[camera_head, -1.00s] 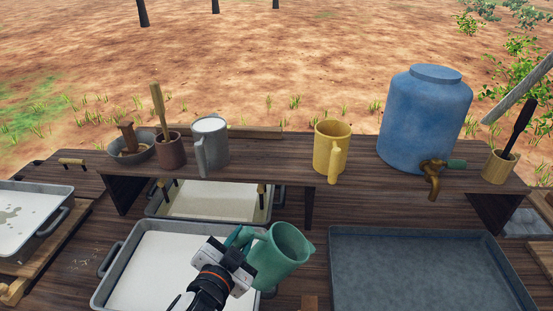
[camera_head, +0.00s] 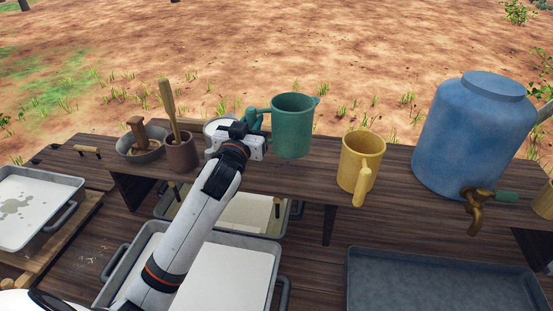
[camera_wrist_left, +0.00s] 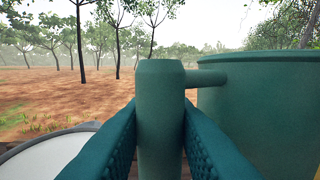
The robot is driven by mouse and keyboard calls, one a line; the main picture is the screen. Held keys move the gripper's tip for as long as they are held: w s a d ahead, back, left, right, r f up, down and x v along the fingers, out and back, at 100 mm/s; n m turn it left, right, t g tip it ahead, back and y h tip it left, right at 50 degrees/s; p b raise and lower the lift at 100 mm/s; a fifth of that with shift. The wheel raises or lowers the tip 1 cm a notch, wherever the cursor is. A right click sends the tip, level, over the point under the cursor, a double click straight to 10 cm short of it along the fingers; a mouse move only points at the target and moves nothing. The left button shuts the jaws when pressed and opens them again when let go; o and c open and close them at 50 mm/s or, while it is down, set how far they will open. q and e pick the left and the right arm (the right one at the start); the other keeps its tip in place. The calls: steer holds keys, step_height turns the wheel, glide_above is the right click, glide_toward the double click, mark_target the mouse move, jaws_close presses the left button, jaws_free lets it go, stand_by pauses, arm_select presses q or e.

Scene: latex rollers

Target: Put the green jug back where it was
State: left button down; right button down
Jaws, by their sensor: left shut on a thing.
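The green jug (camera_head: 292,127) is upright at the raised shelf, between the white-filled mug and the yellow jug. My left gripper (camera_head: 254,124) is shut on its handle from the left. In the left wrist view, the handle (camera_wrist_left: 160,115) stands between the two teal fingers, with the jug's body (camera_wrist_left: 262,110) at the right. Whether the jug's base touches the shelf I cannot tell. My right gripper is not in view.
The white-filled mug (camera_head: 217,126) is partly hidden behind my left gripper. The yellow jug (camera_head: 361,160) stands right of the green jug. A blue barrel with a tap (camera_head: 470,135) is farther right. A wooden pot (camera_head: 181,153) and a bowl (camera_head: 140,147) stand left. Trays (camera_head: 235,270) lie below the shelf (camera_head: 322,170).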

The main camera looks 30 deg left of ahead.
arm_select(q)
steer(key=f, duration=0.4)
steer(key=shift+s+d+f, duration=0.1)
steer(key=shift+s+f, duration=0.1)
steer(key=shift+s, duration=0.15)
step_height(320, 180, down, 3)
steer(key=shift+w+f+p, duration=0.15)
steer(key=shift+p, duration=0.15)
steer(key=shift+f, duration=0.15)
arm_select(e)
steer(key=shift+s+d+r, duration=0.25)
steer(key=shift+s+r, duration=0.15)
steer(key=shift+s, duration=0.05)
arm_select(q)
steer(key=shift+f, duration=0.2)
steer(key=c, duration=1.2)
jaws_free()
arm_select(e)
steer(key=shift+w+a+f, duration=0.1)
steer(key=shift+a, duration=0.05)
